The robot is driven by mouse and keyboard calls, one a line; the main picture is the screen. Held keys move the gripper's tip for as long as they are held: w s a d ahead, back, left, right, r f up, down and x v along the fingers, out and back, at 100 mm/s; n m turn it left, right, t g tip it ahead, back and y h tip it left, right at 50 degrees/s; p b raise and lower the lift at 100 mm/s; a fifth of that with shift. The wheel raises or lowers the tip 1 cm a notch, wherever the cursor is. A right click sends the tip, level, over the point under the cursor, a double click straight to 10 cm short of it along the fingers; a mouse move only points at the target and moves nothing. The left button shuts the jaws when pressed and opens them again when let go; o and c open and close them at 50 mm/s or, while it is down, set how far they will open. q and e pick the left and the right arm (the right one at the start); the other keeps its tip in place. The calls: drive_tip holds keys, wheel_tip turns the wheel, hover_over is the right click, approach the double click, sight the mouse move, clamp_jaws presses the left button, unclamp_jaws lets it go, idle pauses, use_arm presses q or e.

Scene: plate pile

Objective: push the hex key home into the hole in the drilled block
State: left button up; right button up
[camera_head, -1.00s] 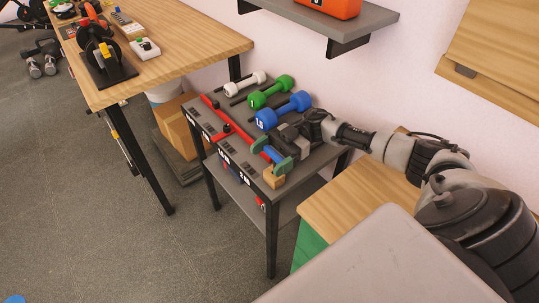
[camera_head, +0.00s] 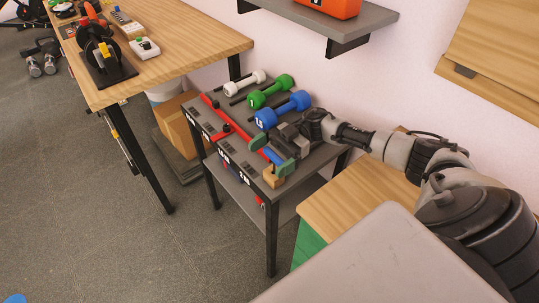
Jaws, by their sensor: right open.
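A small tan wooden block (camera_head: 273,180), which looks like the drilled block, sits at the front right corner of the small grey table. My right gripper (camera_head: 273,155) is open just above and behind it, with green fingertips apart and a blue part between them. I cannot make out the hex key or the hole at this size; the fingers partly cover the area above the block. My left gripper is not in view.
Blue (camera_head: 283,111), green (camera_head: 270,92) and white (camera_head: 245,83) dumbbells lie on the small grey table (camera_head: 318,160) behind the gripper. A red bar (camera_head: 228,120) runs along its front. A wooden workbench (camera_head: 180,62) stands left; a shelf (camera_head: 345,25) hangs above.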

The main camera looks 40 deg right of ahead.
drive_tip(key=shift+w+d, duration=0.1)
drive_tip(key=shift+d, duration=0.45)
drive_tip(key=d+b, duration=0.3)
drive_tip(key=d, duration=0.6)
drive_tip(key=shift+w+d+r, duration=0.3)
drive_tip(key=shift+d+r, duration=0.1)
drive_tip(key=shift+a+r, duration=0.1)
